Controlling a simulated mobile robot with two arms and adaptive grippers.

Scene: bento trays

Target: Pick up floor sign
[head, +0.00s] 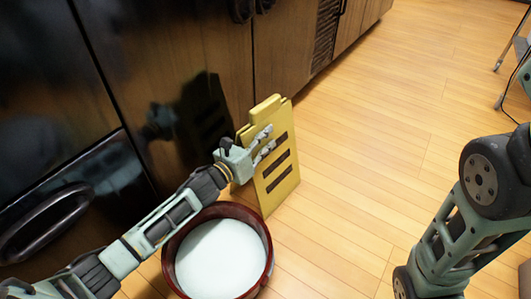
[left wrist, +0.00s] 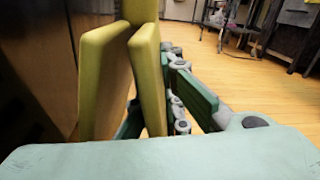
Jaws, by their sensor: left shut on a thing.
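The yellow floor sign (head: 279,183) stands upright on its panels in front of the dark wooden cabinet in the head view, with dark bars on its face. My left gripper (head: 265,143) is at its upper part and shut on it, one finger across the front panel. In the left wrist view the two yellow panels (left wrist: 150,78) of the sign rise close ahead, with the green finger (left wrist: 190,95) along the right side. The other finger is mostly hidden behind the panels. Whether the sign's foot touches the floor is unclear. The right gripper is not in view.
A dark red round bucket (head: 268,249) with a pale inside stands on the floor below my left forearm, close to the sign. Cabinets and a glossy black appliance (head: 50,150) line the left. Open wooden floor (head: 370,130) lies to the right.

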